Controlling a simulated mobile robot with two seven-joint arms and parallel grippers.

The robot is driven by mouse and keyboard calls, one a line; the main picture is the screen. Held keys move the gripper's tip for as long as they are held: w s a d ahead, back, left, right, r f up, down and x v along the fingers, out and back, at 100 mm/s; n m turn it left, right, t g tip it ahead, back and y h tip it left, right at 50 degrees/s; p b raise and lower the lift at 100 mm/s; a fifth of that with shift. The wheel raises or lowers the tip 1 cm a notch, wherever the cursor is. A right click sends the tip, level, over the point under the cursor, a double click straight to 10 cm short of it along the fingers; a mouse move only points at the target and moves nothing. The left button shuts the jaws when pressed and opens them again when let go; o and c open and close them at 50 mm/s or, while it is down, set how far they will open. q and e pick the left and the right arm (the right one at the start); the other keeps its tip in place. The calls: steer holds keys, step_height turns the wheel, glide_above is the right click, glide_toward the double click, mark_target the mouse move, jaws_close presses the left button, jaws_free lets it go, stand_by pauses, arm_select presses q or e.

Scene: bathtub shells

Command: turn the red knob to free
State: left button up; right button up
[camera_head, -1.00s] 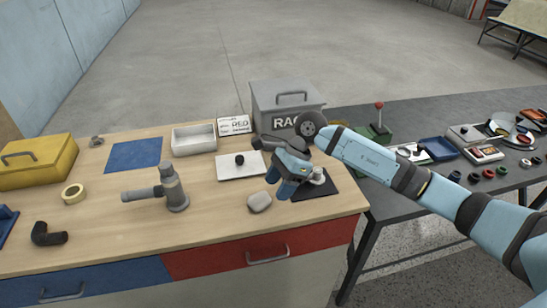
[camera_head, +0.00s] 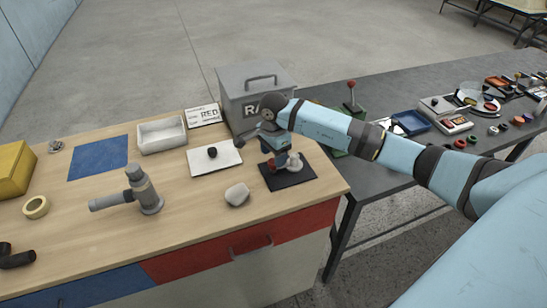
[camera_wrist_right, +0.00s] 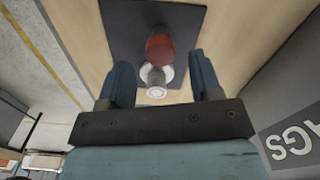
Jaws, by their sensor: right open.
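The red knob (camera_wrist_right: 160,47) shows in the right wrist view as a dull red, rounded handle on a pale valve fitting (camera_wrist_right: 156,76). The fitting stands on a black plate (camera_head: 298,177), which lies on the wooden bench. In the head view the fitting (camera_head: 296,162) is partly hidden by my right gripper (camera_head: 275,149). The right gripper is open, with one finger on each side of the fitting in the wrist view (camera_wrist_right: 163,70). I cannot tell if a finger touches it. My left gripper is not in view.
A grey RAGS box (camera_head: 252,95) stands behind the gripper. A card (camera_head: 203,115) reads RED. A dark table (camera_head: 375,172) adjoins at right.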

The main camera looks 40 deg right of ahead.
steer(key=shift+f, duration=1.3)
steer(key=c, duration=0.9)
steer(key=shift+c, duration=0.2)
